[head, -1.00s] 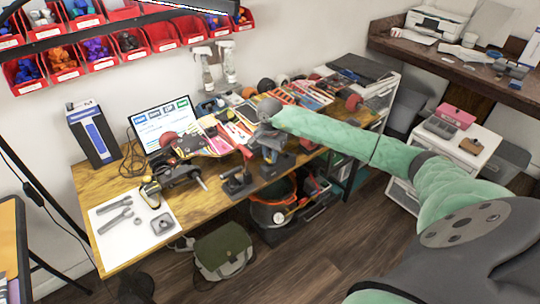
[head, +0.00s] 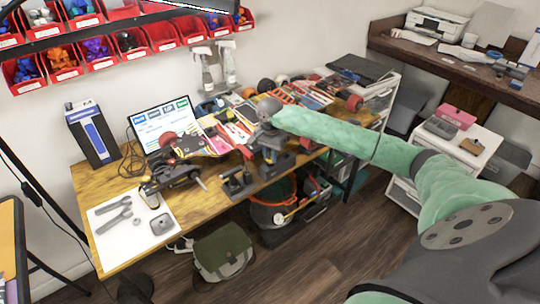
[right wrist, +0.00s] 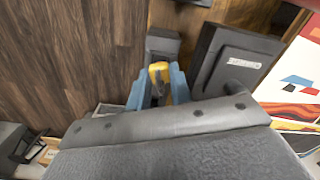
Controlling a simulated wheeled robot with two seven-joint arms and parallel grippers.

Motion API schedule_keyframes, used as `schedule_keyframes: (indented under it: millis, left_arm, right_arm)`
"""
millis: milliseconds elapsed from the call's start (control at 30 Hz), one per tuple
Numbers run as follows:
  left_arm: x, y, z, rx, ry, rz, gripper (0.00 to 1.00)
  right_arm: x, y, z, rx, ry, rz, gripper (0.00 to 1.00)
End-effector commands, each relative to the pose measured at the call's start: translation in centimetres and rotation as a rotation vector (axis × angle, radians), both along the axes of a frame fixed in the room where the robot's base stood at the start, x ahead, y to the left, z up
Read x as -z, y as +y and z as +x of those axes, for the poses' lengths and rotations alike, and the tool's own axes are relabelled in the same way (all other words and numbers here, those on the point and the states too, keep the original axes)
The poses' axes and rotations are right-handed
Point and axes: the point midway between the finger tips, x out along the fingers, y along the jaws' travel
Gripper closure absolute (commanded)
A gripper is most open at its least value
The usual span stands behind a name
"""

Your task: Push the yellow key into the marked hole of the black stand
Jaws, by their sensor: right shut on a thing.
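My right gripper (head: 270,157) reaches down over the front edge area of the wooden table. In the right wrist view its two blue fingers (right wrist: 157,90) are shut on the yellow key (right wrist: 160,70), which sticks out past the fingertips. A black stand (head: 278,168) is directly below the gripper in the head view. A dark block (right wrist: 163,42), seemingly part of this stand, is close beyond the key's tip. I cannot tell whether they touch. The marked hole is not visible. The left gripper is not in view.
Another small black stand (head: 237,184) is left of the gripper. A dark box with a label (right wrist: 238,62) is close beside the fingers. A white mat (head: 112,238) with grey tools lies at the table's left. A bucket (head: 270,212) stands on the floor below.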

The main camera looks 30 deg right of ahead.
Motion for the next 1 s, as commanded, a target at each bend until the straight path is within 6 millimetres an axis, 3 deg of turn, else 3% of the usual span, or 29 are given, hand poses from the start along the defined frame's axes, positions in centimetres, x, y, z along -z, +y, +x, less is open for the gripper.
schedule_keyframes:
  millis: [1000]
  left_arm:
    - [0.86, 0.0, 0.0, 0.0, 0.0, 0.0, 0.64]
  right_arm:
    - [0.0, 0.0, 0.03, 0.0, 0.0, 0.0, 1.0]
